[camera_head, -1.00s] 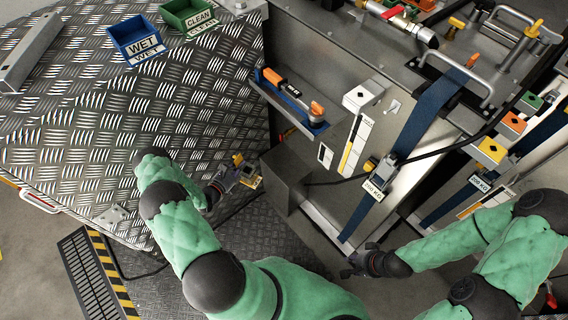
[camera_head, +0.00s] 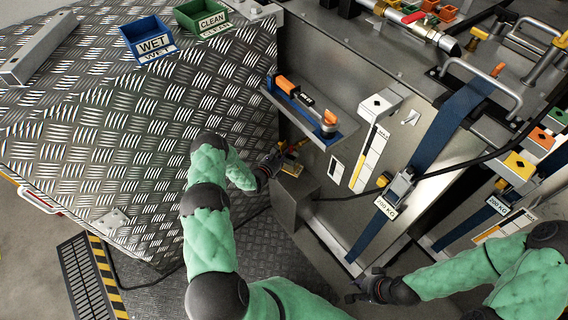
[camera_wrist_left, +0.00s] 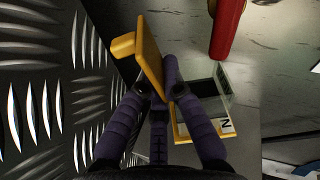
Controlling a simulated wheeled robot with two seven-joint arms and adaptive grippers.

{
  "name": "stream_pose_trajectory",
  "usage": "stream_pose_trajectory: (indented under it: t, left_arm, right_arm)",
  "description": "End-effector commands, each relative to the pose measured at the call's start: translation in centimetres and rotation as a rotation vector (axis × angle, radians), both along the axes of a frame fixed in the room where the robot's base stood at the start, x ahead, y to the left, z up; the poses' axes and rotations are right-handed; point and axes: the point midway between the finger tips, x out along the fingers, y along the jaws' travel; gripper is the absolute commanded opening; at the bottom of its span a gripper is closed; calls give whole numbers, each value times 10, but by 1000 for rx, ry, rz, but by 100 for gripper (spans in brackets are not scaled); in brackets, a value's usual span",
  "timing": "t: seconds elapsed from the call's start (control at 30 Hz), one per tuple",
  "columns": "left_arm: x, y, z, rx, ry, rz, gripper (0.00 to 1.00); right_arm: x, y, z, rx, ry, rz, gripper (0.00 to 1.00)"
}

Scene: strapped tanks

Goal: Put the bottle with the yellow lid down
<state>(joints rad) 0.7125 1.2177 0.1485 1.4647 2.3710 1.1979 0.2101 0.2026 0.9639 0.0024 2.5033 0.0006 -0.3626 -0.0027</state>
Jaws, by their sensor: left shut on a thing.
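The bottle with the yellow lid is held in my left gripper (camera_head: 279,158). In the head view its yellow parts (camera_head: 291,168) show small at the fingertips, just above the dark grey box. In the left wrist view, the dark purple fingers (camera_wrist_left: 163,95) are closed on it. The yellow lid with its knob (camera_wrist_left: 150,48) is tilted at the upper left. A clear body (camera_wrist_left: 222,88) and a yellow edge with a lettered label show to the right, partly hidden by a finger. My right gripper (camera_head: 360,285) is empty, its fingers apart, low near the tank's foot.
The dark grey box (camera_head: 294,200) stands against the tank (camera_head: 362,90). A shelf with a blue tray (camera_head: 302,115) juts out above. A red handle (camera_wrist_left: 228,25) is close to the bottle in the wrist view. The blue WET bin (camera_head: 148,38) and green CLEAN bin (camera_head: 203,17) stand on the tread plate.

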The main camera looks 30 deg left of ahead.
Motion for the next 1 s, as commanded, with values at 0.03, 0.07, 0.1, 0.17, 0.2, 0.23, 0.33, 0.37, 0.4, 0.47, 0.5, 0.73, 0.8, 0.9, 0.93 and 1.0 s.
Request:
stream_pose_trajectory:
  t: [0.03, 0.07, 0.1, 0.17, 0.2, 0.23, 0.33, 0.37, 0.4, 0.47, 0.5, 0.73, 0.8, 0.9, 0.93, 1.0]
  left_arm:
    - [0, 0, -14, -2, 2, 2, 0]
    - [-1, 1, -18, -1, 0, 1, 0]
    - [-1, 1, -23, -1, 0, 1, 0]
    - [-1, 1, -28, -1, 0, 0, 0]
    - [-1, 1, -30, 0, -1, 0, 0]
    - [0, 1, -30, 1, -2, 1, 0]
    - [-1, 1, -34, 1, -2, 1, 0]
    - [-1, 1, -36, 0, -2, 1, 0]
    - [-1, 1, -40, 0, -1, 0, 0]
    - [-1, 1, -49, -1, 0, 0, 0]
    - [-1, 1, -56, -1, -1, 0, 0]
    - [3, -1, -71, 1, -2, 0, 0]
    - [3, -1, -70, 1, -2, 1, 0]
    - [3, 0, -69, 1, -2, 1, 0]
    - [3, 0, -69, 1, -2, 1, 0]
    - [3, -1, -70, 0, -1, 0, 0]
  right_arm:
    - [0, 0, -8, 0, 0, 0, 32]
    - [0, 0, -11, 0, 0, 0, 32]
    - [0, 0, -13, 0, 0, 0, 32]
    - [0, 0, -16, 0, 0, 0, 32]
    - [0, 0, -17, 0, 0, 0, 32]
    - [0, 0, -17, 0, 0, 0, 32]
    - [0, 0, -18, 0, 0, 0, 32]
    - [0, 0, -20, 0, 0, 0, 32]
    - [0, 0, -22, 0, 0, 0, 32]
    - [0, 0, -27, 0, 0, 0, 32]
    - [0, 0, -31, 0, 0, 0, 32]
    - [0, 0, -45, 0, 0, 0, 32]
    - [0, 0, -44, 0, 0, 0, 32]
    - [0, 0, -43, 0, 0, 0, 32]
    - [0, 0, -43, 0, 0, 0, 32]
    - [0, 0, -43, 0, 0, 0, 32]
